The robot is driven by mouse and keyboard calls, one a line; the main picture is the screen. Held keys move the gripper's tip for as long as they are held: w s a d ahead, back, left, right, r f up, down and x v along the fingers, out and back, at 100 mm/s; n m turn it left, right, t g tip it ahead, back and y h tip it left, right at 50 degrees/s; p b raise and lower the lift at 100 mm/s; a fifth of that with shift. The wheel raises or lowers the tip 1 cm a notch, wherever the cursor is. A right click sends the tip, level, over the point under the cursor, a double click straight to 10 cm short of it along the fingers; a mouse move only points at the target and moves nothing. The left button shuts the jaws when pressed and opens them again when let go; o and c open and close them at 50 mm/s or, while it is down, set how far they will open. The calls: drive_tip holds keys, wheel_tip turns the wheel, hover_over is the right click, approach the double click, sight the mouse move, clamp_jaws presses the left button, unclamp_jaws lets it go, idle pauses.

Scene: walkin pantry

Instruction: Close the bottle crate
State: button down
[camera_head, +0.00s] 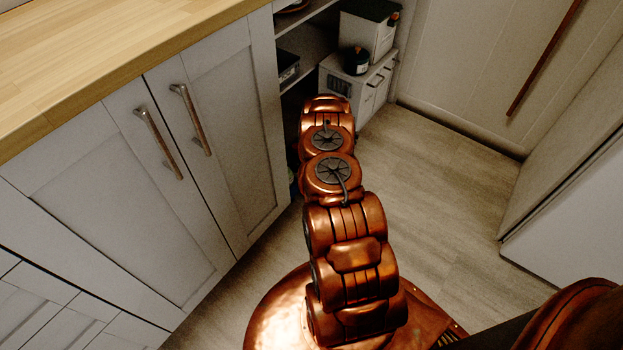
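No bottle crate can be made out for certain. A white box with a dark top (368,35) stands at the back, above a low white unit with small handles (382,84). I cannot tell whether either one is the bottle crate. My copper-coloured arm reaches away from me toward the open shelves beside them. My gripper does not show; the arm's far links hide whatever lies beyond them.
A wooden counter (110,55) tops shut white cupboards (125,195) at left. Open shelves (305,42) hold a dark box (287,68). A small dark jar (356,61) sits on the low unit. Bare floor (445,195) lies right of my arm, before pale panels.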

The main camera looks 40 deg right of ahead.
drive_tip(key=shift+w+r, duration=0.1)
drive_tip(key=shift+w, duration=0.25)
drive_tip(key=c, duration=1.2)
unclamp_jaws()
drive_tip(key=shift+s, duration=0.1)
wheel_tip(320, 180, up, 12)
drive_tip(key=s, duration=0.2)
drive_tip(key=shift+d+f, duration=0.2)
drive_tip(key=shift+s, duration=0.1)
